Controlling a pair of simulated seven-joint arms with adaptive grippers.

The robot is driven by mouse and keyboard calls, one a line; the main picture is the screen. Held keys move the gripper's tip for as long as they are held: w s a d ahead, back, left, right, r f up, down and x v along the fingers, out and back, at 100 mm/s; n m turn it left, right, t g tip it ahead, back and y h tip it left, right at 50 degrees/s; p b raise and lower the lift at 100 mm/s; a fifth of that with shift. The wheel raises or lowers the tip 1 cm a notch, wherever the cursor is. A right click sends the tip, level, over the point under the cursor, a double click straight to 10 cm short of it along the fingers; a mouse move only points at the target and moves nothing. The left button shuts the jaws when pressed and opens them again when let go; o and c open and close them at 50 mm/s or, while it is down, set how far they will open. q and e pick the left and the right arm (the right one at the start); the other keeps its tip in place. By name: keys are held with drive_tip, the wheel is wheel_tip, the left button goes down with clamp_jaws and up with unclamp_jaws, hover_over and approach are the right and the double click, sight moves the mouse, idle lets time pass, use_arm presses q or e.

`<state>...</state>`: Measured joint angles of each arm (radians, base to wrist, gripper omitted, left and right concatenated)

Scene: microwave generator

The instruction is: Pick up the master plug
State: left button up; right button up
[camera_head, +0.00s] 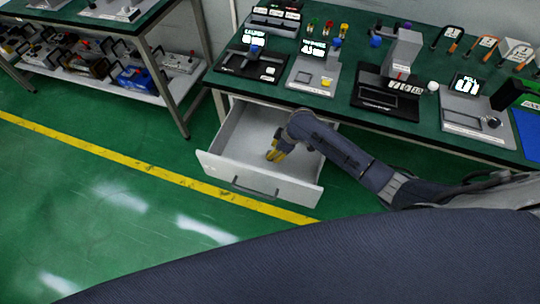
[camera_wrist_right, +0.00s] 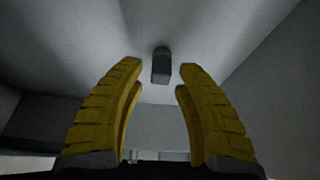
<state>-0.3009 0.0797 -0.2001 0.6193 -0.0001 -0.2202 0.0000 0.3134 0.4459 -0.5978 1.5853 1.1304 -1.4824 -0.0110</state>
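A small dark grey block (camera_wrist_right: 161,66), which looks like the master plug, lies on the drawer floor in the right wrist view. It is just beyond and between the fingertips, with space on both sides. I cannot make it out in the head view, where my right gripper covers that area. My right gripper (camera_head: 276,154) has yellow fingers, is open and empty, and reaches down into the open drawer (camera_head: 291,192). My left gripper is not in view.
The drawer walls (camera_wrist_right: 260,65) stand close around my right gripper. Above the drawer is a green-topped bench (camera_head: 340,100) with several devices, displays and padlocks. A shelf (camera_head: 150,92) with several parts stands at left. The green floor (camera_head: 100,220) in front is clear.

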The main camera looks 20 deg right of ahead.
drive_tip(key=x, duration=0.3)
drive_tip(key=shift+s+a, duration=0.1)
drive_tip(key=shift+a, duration=0.15)
drive_tip(key=shift+x, duration=1)
drive_tip(key=shift+d, duration=0.1)
clamp_jaws()
